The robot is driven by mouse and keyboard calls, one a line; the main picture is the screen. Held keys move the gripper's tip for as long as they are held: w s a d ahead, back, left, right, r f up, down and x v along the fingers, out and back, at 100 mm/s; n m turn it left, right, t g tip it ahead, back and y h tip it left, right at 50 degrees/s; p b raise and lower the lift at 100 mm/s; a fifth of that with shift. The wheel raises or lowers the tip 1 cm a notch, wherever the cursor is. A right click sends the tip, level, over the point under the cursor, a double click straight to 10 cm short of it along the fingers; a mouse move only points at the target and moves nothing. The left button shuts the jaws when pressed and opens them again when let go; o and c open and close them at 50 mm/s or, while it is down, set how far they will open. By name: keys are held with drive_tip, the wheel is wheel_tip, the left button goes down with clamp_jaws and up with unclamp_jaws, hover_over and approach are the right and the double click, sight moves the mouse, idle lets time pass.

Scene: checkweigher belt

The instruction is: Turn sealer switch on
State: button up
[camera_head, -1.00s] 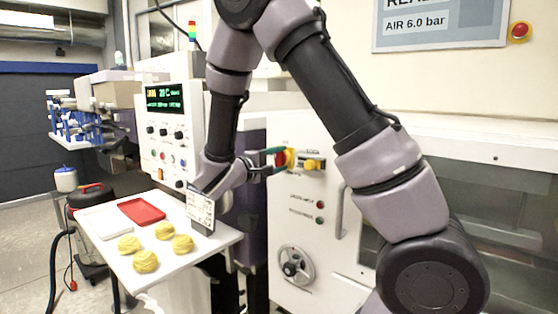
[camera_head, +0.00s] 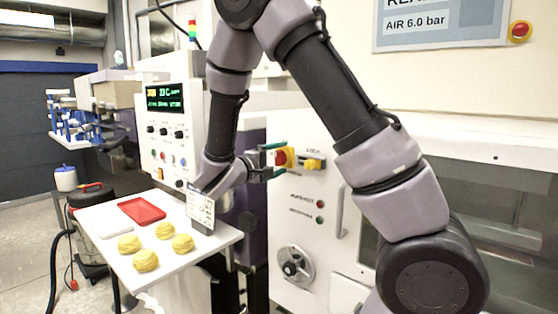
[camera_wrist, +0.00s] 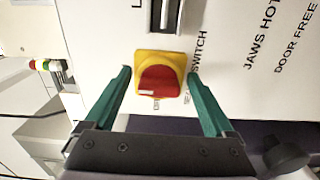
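The sealer switch (camera_head: 282,158) is a red knob on a yellow plate on the white machine front. In the wrist view the red knob (camera_wrist: 158,80) lies between my two green fingertips, with a gap on each side. A white mark shows on its lower left edge. The printed label beside it reads "SWITCH", its first word partly hidden by a finger. My gripper (camera_wrist: 156,72) is open and empty, pointed at the panel; it also shows in the head view (camera_head: 274,160). How far the fingertips stand from the panel is hard to tell.
A yellow-handled latch (camera_head: 313,164) sits right of the switch. Below are small lamps (camera_head: 320,204), a handwheel (camera_head: 294,264) and a vertical handle (camera_head: 340,212). A white table (camera_head: 205,252) with yellow dough pieces (camera_head: 146,260) and a red tray (camera_head: 142,210) stands left, beneath a control panel (camera_head: 165,130).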

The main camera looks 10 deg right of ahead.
drive_tip(key=v, duration=1)
drive_tip(key=shift+s+a, duration=0.25)
drive_tip(key=shift+a, duration=0.05)
drive_tip(key=shift+a, duration=0.1)
